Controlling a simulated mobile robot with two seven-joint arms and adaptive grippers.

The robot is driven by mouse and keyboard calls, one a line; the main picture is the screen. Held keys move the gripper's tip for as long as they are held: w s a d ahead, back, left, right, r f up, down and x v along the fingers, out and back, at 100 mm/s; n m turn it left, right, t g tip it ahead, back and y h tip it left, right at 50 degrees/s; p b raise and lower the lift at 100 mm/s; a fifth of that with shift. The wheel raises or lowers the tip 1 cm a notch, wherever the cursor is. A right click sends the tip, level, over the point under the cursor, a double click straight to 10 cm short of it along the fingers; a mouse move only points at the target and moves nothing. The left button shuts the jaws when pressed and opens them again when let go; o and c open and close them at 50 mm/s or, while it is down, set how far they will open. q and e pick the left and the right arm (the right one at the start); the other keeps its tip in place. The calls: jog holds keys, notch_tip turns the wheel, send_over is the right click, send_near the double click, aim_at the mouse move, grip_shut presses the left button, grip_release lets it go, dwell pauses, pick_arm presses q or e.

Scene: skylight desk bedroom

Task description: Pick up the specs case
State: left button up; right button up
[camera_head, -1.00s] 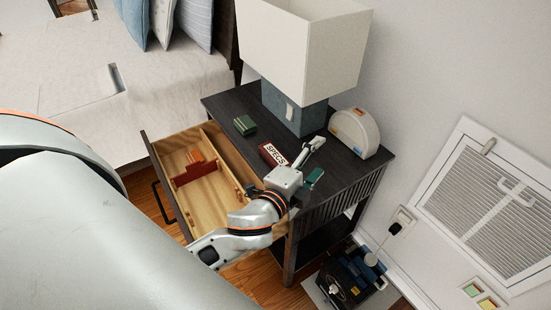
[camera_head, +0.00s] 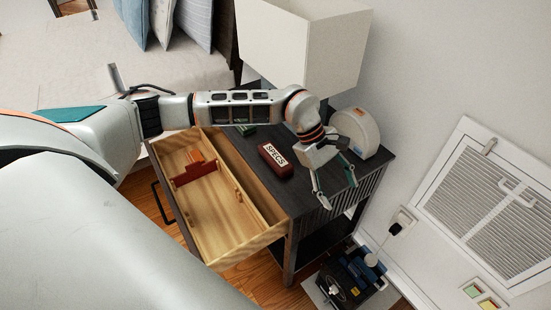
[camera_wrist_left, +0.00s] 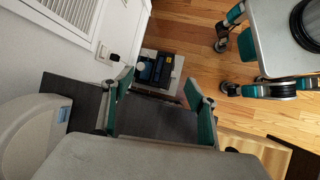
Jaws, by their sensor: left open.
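The specs case (camera_head: 277,160) is a dark red box with a white "SPECS" label. It lies on the dark nightstand top (camera_head: 297,196), near the edge above the open drawer. My left gripper (camera_head: 341,196) is open and empty to the right of the case, by the nightstand's front right corner, and apart from the case. In the left wrist view its two teal fingers (camera_wrist_left: 158,82) are spread, with nothing between them but the view down past the nightstand edge. I do not see the case in that view. My right gripper is not in view.
The open wooden drawer (camera_head: 221,222) holds a dark red divider and an orange item. A dark blue device (camera_head: 352,277) sits on the floor.

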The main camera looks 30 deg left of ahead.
pick_arm(q)
jog(key=w+a+y, duration=0.1)
jog(key=a, duration=0.3)
jog(key=w+a+y, duration=0.1)
jog(key=a, duration=0.4)
jog(key=w+a+r+y, duration=0.1)
jog(key=a+y, duration=0.1)
jog(key=a, duration=0.2)
jog(key=shift+w+a, duration=0.25)
jog(key=shift+a, duration=0.1)
jog(key=r+y, duration=0.2)
send_over(278, 158)
jog(key=d, duration=0.1)
jog(key=shift+d+f, duration=0.15)
jog(key=shift+f, duration=0.05)
jog(key=shift+a+f+y, duration=0.3)
jog(key=shift+a+f, duration=0.4)
jog(key=shift+f, duration=0.1)
notch_tip(278, 158, down, 6)
jog(key=shift+d+r+b, duration=0.1)
jog(key=shift+b, duration=0.55)
jog(key=c, duration=1.2)
